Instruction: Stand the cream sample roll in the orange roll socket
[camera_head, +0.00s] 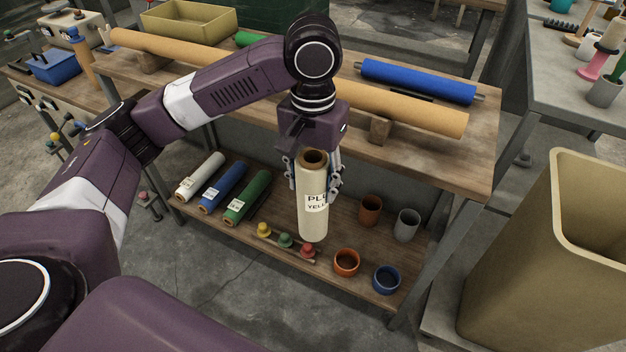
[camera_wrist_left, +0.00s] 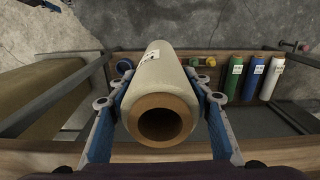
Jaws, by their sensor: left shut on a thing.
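The cream sample roll (camera_head: 312,215) is upright with a brown core and a white label. My left gripper (camera_head: 314,178) is shut on its upper part, one finger on each side. In the left wrist view the roll (camera_wrist_left: 162,85) points away between the two blue-grey fingers (camera_wrist_left: 160,102). The orange roll socket (camera_head: 346,271) is an open, empty ring on the lower shelf, to the right of the roll's lower end. The roll's lower end appears above the shelf, apart from the socket. In the left wrist view I cannot make out the orange socket. My right gripper is out of view.
A blue socket (camera_head: 386,280), a brown cup (camera_head: 370,211) and a grey cup (camera_head: 406,226) stand nearby on the lower shelf (camera_head: 330,288). Small coloured knobs (camera_head: 285,241) are left of the orange socket. White, blue and green rolls (camera_head: 246,198) lie farther left. The upper bench (camera_head: 470,165) overhangs behind.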

